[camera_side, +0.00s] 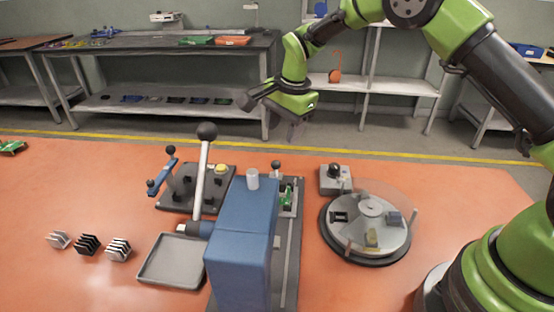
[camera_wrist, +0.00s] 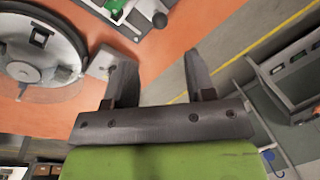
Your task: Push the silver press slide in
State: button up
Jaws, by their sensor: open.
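The silver press slide (camera_side: 287,200) lies on a dark base just right of the blue press (camera_side: 243,230), with a black knob (camera_side: 276,165) at its far end and a green part (camera_side: 286,192) on it. The press body hides part of it. The slide shows at the top edge of the wrist view (camera_wrist: 122,14), with its knob (camera_wrist: 160,19) and green piece. My gripper (camera_side: 296,130) hangs in the air above and beyond the slide's knob end, touching nothing. In the wrist view my gripper (camera_wrist: 160,78) has two fingers wide apart with nothing between them.
A round turntable (camera_side: 366,228) and a small grey box with a black knob (camera_side: 336,180) stand right of the press. The lever (camera_side: 202,175), a grey tray (camera_side: 173,261) and a fixture with blue handles (camera_side: 165,180) are on the left. Several small finned blocks (camera_side: 87,244) lie far left.

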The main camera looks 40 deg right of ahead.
aim_at(277, 161)
jog(key=f, duration=0.3)
jog(key=w+f, duration=0.1)
jog(key=f, duration=0.5)
jog(key=shift+w+a+f, duration=0.15)
jog(key=shift+w+f, duration=0.05)
jog(key=shift+w, duration=0.2)
grip_shut()
